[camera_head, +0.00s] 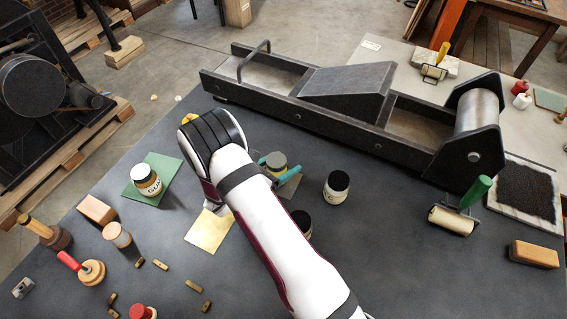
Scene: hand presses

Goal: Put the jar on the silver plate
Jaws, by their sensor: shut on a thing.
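My gripper (275,170), with teal fingers, is shut on a jar (277,160) with a grey top and a yellowish body. The arm hides part of the jar and gripper. The silver plate (291,186) is a small grey square directly below and around the jar in the picture. I cannot tell whether the jar touches it or is held just above it.
A gold plate (208,232) lies to the left, and a labelled jar (146,180) stands on a green plate (163,165). A black-lidded jar (337,187) stands to the right; another dark jar (301,221) is partly behind my arm. A long press (345,95) stands behind.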

